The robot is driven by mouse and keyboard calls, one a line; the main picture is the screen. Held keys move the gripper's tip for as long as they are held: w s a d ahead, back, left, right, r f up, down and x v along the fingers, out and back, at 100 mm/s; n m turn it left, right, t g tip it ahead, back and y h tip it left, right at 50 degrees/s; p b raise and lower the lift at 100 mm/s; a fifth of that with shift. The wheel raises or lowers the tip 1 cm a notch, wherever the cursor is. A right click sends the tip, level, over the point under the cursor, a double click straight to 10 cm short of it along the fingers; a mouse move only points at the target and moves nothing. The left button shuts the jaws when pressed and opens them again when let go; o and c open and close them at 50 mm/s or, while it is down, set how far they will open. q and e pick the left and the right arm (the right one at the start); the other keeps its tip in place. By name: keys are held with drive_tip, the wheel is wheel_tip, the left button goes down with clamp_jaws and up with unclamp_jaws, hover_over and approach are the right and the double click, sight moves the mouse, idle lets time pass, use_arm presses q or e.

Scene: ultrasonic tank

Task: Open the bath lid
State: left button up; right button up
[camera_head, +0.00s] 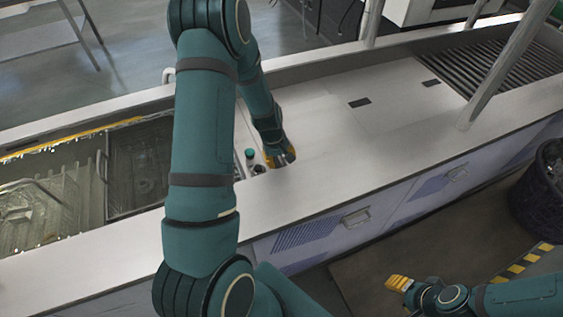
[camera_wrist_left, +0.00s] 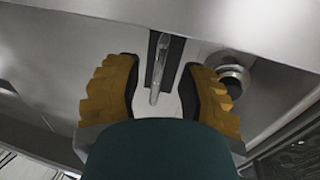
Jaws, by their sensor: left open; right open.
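My left gripper (camera_head: 283,158) is low over the bench top, next to small round fittings, and my forearm hides part of that area. In the left wrist view my left gripper (camera_wrist_left: 160,92) is open, with a metal bar (camera_wrist_left: 158,68) between and just beyond its yellow-orange fingers. I cannot tell whether they touch it. The bar stands out in front of a dark strip on a pale panel. I cannot tell for certain which panel is the bath lid. The open liquid-filled bath (camera_head: 60,190) is at the left. My right gripper (camera_head: 398,284) is open, low at the lower right.
A round metal fitting (camera_wrist_left: 232,72) sits close to the right finger in the wrist view. The pale bench top (camera_head: 330,130) has two dark slots and looks clear. A slanted metal post (camera_head: 490,85) and a slatted grille (camera_head: 510,60) are at the right. A dark bin (camera_head: 545,190) stands at the right edge.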

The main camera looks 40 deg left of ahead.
sight(362, 135)
use_arm(q)
drive_tip(key=shift+w+d+f, duration=0.1)
drive_tip(key=shift+w+f, duration=0.05)
drive_tip(key=shift+f, duration=0.55)
clamp_jaws()
drive_tip(key=shift+w+d, duration=0.35)
drive_tip(key=shift+w, duration=0.15)
drive_tip(key=w+d, duration=0.2)
drive_tip(key=w, duration=0.2)
drive_tip(key=w+d, duration=0.2)
drive_tip(key=w, duration=0.2)
drive_tip(key=w+d, duration=0.3)
drive_tip(key=w, duration=0.2)
drive_tip(key=shift+f, duration=0.15)
drive_tip(key=w+d+b, duration=0.1)
drive_tip(key=w+d, duration=0.1)
drive_tip(key=w, duration=0.2)
drive_tip(key=w+d+b, duration=0.1)
drive_tip(key=w+d, duration=0.1)
drive_tip(key=w, duration=0.2)
drive_tip(key=w+d+b, duration=0.1)
drive_tip(key=w+d, duration=0.1)
drive_tip(key=w, duration=0.2)
drive_tip(key=shift+w+d, duration=0.1)
drive_tip(key=shift+w, duration=0.1)
